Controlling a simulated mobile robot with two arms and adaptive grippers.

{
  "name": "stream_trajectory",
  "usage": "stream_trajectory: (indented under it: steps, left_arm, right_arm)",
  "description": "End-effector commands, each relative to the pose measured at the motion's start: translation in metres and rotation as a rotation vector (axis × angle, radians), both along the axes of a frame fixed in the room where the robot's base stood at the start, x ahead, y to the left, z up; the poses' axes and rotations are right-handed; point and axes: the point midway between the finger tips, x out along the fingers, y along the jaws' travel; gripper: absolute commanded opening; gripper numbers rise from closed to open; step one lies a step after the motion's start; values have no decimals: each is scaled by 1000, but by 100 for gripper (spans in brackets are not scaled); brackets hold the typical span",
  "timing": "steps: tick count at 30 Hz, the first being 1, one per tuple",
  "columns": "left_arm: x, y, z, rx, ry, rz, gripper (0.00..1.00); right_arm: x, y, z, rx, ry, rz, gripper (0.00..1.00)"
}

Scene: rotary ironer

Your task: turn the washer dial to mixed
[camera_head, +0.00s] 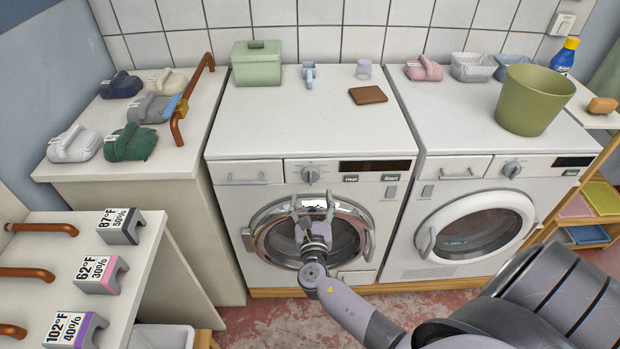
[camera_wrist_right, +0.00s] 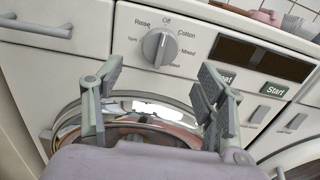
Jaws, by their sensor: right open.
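The washer dial (camera_head: 311,174) is a round grey knob on the front panel of the left white machine (camera_head: 250,197). In the right wrist view the dial (camera_wrist_right: 160,47) has Rinse, Off, Cotton and Mixed printed around it. Its raised grip stands roughly upright, towards Off; the exact setting is hard to tell. My right gripper (camera_head: 312,205) is in front of the round door, just below the dial. In the right wrist view its two fingers (camera_wrist_right: 160,84) are spread wide with nothing between them, apart from the dial. My left gripper is not in view.
A dark display and the Start button (camera_wrist_right: 275,89) lie right of the dial. A drawer handle (camera_wrist_right: 35,27) lies left. The round door (camera_head: 350,225) is shut. A second machine (camera_head: 428,207) with its own dial (camera_head: 512,169) stands at right. A green box (camera_head: 256,66) stands on top.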

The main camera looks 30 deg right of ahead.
Motion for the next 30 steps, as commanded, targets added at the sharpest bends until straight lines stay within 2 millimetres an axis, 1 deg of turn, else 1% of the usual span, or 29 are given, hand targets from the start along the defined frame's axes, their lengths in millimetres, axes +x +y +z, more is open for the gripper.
stream_trajectory:
  steps: [1, 6, 9, 12, 16, 24, 30]
  left_arm:
    - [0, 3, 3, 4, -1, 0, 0]
    - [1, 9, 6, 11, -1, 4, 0]
    - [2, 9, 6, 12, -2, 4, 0]
    - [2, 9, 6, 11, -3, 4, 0]
    - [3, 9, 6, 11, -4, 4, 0]
    - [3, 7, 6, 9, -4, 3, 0]
    - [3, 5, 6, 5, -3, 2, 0]
  right_arm:
    - [11, -7, 2, -2, -1, -2, 66]
    - [39, -24, 1, -1, -1, -1, 66]
    - [51, -31, 0, 0, 0, 0, 66]
    - [59, -37, 0, 1, 0, -1, 66]
    - [64, -40, -1, 2, 1, -1, 66]
    - [65, -40, -1, 2, 0, 0, 66]
    - [65, -40, -1, 1, 0, 0, 53]
